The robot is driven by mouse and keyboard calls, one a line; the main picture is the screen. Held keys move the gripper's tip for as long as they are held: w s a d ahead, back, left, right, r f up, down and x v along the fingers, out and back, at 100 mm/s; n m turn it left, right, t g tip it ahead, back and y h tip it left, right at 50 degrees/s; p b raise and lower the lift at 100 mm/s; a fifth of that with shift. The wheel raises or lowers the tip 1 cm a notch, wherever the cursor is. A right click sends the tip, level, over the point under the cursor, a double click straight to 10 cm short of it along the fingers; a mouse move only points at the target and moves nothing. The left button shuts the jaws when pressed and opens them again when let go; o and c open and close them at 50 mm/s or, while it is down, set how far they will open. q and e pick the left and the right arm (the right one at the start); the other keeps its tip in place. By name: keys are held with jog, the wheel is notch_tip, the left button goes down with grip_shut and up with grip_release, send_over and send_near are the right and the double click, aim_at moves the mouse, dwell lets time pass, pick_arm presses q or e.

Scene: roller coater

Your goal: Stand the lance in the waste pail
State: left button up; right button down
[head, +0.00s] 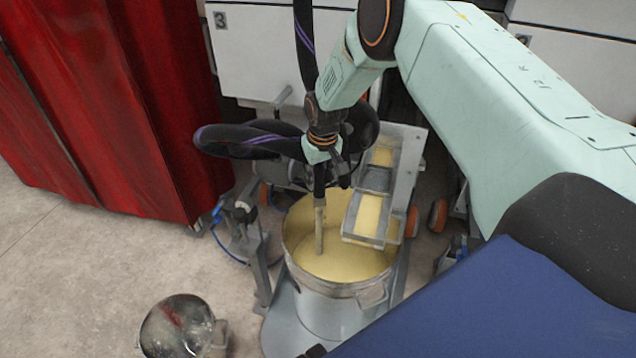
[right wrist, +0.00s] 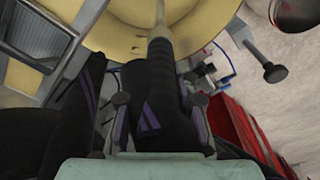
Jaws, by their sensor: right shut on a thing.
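The lance (head: 320,228) is a grey metal tube on a thick black hose with purple stripes. It hangs nearly upright over the large steel pot of yellow liquid, its lower end at or in the liquid; I cannot tell how deep. My right gripper (head: 324,168) is shut on the lance's black upper part. In the right wrist view the gripper (right wrist: 160,103) has a finger on each side of the black grip, and the lance tube (right wrist: 160,22) points into the yellow. The waste pail (head: 150,330), metal with reddish residue inside, stands on the floor at lower left. My left gripper is not in view.
The steel pot (head: 333,313) stands on a grey base. A metal trough (head: 367,217) overhangs its right side. A clamp stand (head: 259,255) stands between pot and pail. A red curtain (head: 110,100) hangs at left. The hose loops left of my gripper. Floor left of the pail is clear.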

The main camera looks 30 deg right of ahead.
notch_tip(320, 180, up, 36)
jog(key=p, duration=3)
jog(key=shift+w, duration=0.1)
